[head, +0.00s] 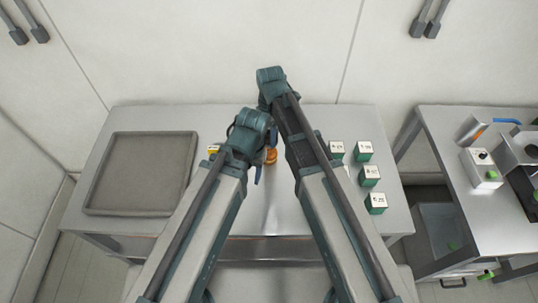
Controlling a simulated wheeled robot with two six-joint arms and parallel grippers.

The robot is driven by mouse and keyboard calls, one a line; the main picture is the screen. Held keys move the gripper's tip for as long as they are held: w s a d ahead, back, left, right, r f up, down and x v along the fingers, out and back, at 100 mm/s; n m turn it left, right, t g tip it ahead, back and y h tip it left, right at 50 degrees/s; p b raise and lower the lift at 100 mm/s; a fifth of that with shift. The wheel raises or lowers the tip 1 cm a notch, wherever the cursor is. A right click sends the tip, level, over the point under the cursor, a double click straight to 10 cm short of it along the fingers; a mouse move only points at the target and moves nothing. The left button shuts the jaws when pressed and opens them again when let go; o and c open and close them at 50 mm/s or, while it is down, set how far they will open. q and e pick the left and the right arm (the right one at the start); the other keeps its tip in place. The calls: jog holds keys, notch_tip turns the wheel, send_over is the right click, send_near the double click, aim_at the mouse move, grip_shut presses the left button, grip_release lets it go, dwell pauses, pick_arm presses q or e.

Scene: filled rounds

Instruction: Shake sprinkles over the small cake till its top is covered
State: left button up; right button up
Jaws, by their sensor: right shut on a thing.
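A small orange-brown round thing (271,155) shows in the gap between my two arms, over the middle of the steel table. It is partly covered, and I cannot tell whether it is the cake or the sprinkle container. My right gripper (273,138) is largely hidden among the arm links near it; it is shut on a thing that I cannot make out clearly. My left gripper is hidden behind its own arm, so its jaws do not show. No sprinkles can be made out.
A grey tray (141,212) lies empty on the left of the table (283,222). A small yellow thing (213,149) sits beside my left arm. Several green, white-topped boxes (376,203) stand at the right. A second table (487,226) with equipment stands further right.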

jog(key=shift+a, duration=0.75)
jog(key=shift+d, duration=1)
jog(key=shift+a, duration=1)
jog(key=shift+d, duration=1.05)
jog(key=shift+r, duration=0.15)
jog(key=shift+r+p, duration=2.4)
jog(key=shift+p, duration=0.15)
